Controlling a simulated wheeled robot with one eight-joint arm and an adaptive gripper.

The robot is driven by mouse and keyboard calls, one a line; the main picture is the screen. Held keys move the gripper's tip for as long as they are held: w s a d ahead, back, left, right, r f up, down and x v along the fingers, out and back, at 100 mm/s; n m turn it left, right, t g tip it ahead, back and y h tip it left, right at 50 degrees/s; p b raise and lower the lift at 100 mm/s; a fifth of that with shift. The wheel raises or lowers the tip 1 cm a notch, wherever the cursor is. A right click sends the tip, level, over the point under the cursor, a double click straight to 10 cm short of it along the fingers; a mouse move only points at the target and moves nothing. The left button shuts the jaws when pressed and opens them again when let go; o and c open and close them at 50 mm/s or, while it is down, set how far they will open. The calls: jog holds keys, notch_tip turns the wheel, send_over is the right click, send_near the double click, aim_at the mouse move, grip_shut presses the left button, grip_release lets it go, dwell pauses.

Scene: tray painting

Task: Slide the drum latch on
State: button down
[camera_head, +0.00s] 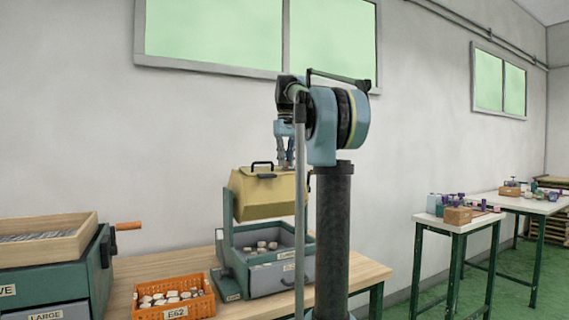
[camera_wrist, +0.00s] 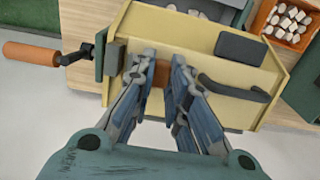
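The drum is a yellow box-like body (camera_head: 262,196) held on a green stand; its yellow face fills the top of the wrist view (camera_wrist: 185,38). A small brown block (camera_wrist: 160,74), perhaps the latch's grip, shows on the drum's near face between my fingertips. My gripper (camera_wrist: 161,72) has one finger on each side of this block. I cannot tell whether the fingers press on it. A grey-green piece (camera_wrist: 115,60) sits just left of the fingers at the drum's edge. In the head view my gripper (camera_head: 284,158) is at the drum's upper right.
A crank with an orange-brown handle (camera_wrist: 32,54) sticks out left of the drum. A black handle (camera_wrist: 235,90) and a dark plate (camera_wrist: 240,48) are on the drum to the right.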

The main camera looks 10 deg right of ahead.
aim_at(293, 168)
jog(key=shift+w+d, duration=0.25)
jog(key=shift+d, duration=0.5)
jog(key=shift+w+d, duration=0.2)
jog(key=shift+d, duration=0.5)
jog(key=c, duration=1.6)
grip_release()
jog(key=shift+d, duration=0.1)
jog(key=shift+o, duration=0.2)
jog(key=shift+r, duration=0.15)
notch_tip(293, 168, up, 12)
jog(key=shift+f, duration=0.2)
jog(key=s+a+f+m, duration=0.1)
jog(key=s+f, duration=1.1)
jog(key=f, duration=0.7)
jog(key=s+a+f+m+t, duration=0.1)
jog(key=s+f, duration=1.1)
jog(key=f, duration=0.7)
jog(key=s+a+f+m+t, duration=0.1)
jog(key=s+f, duration=1.1)
jog(key=f, duration=0.7)
